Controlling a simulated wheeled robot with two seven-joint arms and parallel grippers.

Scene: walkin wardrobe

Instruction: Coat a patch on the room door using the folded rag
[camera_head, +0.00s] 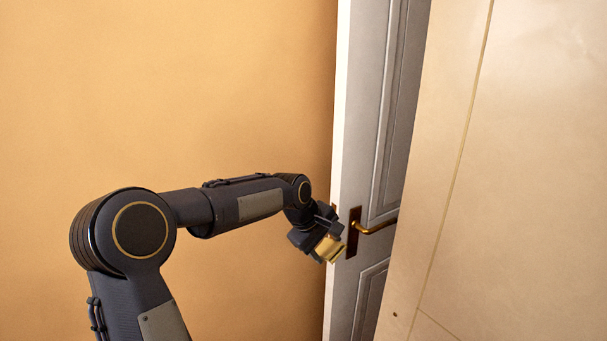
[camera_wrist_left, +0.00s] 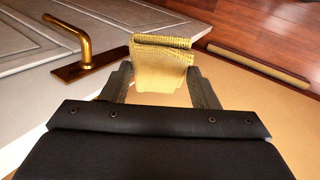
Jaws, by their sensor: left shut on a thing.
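The folded rag (camera_wrist_left: 160,62) is yellow and woven. My left gripper (camera_wrist_left: 163,85) is shut on it, with a finger on each side in the left wrist view. In the head view the rag (camera_head: 329,249) shows small at the tip of my left gripper (camera_head: 322,243), close to the door's edge. The room door (camera_head: 358,150) is white-grey with recessed panels and stands ajar. It also shows at the left of the left wrist view (camera_wrist_left: 100,20). I cannot tell whether the rag touches the door. My right gripper is out of view.
A brass handle on a dark plate (camera_head: 353,232) sticks out from the door beside the rag; it also shows in the left wrist view (camera_wrist_left: 84,45). A beige panel (camera_head: 510,170) stands at the right. An orange wall (camera_head: 170,90) fills the left. Wooden floor (camera_wrist_left: 265,35) lies below.

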